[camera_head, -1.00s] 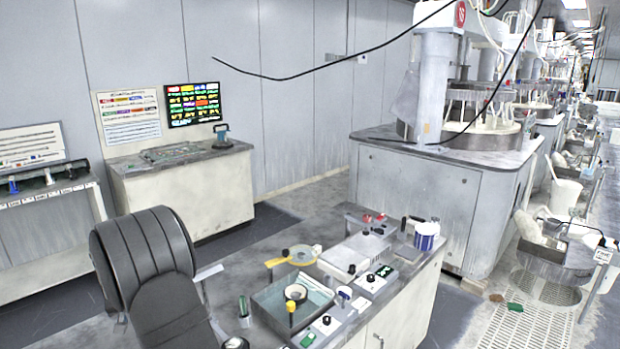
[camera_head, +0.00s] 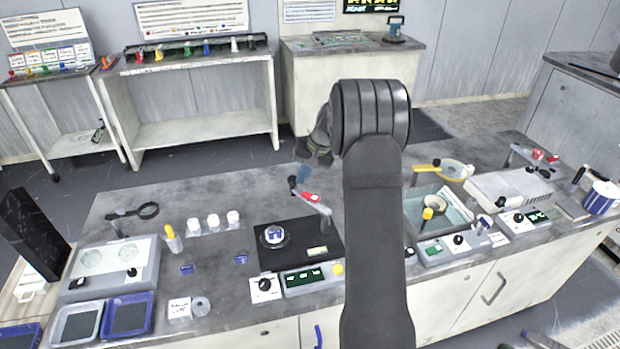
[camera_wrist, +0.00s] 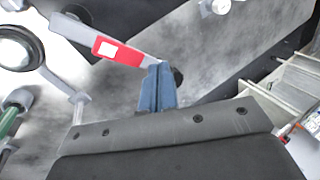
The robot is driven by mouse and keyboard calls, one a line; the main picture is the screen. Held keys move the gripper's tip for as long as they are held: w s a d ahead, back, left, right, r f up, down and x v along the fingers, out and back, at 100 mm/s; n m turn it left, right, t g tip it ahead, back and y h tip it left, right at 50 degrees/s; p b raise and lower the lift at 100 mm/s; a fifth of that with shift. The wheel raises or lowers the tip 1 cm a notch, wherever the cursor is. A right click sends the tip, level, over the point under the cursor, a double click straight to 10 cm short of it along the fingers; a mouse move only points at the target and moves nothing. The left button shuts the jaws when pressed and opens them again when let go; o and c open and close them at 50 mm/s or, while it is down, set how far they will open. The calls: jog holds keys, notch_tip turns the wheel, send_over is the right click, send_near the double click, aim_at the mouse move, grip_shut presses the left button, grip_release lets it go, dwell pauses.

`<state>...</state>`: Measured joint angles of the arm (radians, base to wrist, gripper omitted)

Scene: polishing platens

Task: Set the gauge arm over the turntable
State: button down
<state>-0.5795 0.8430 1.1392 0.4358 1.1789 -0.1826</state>
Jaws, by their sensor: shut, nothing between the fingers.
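The gauge arm (camera_head: 312,197), a pale bar with a red and white patch, stands at the back right corner of a black mat; it also shows in the wrist view (camera_wrist: 115,49). The likely turntable, a small round disc (camera_head: 274,236) with a blue and white piece on it, lies on the mat in front and to the left. The bar does not lie over this disc. My gripper (camera_head: 304,175) is above and behind the bar's dark end. In the wrist view its blue fingers (camera_wrist: 157,80) are shut and empty, overlapping the bar's end; contact is unclear.
A control box (camera_head: 313,278) with a yellow knob stands in front of the mat. White-capped bottles (camera_head: 213,221) stand left. Bare bench top lies behind the bottles.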

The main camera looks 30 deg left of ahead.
jog(key=w+d+g+y, duration=0.2)
jog(key=d+g+y, duration=0.3)
jog(key=d+y, duration=0.3)
jog(key=w+f+m+t+y, duration=0.3)
jog(key=w+f+m+y, duration=0.1)
jog(key=w+f+y, duration=0.1)
jog(key=x, duration=0.9)
jog(key=shift+r, duration=0.15)
jog(key=shift+a+g, duration=0.1)
jog(key=shift+g, duration=0.2)
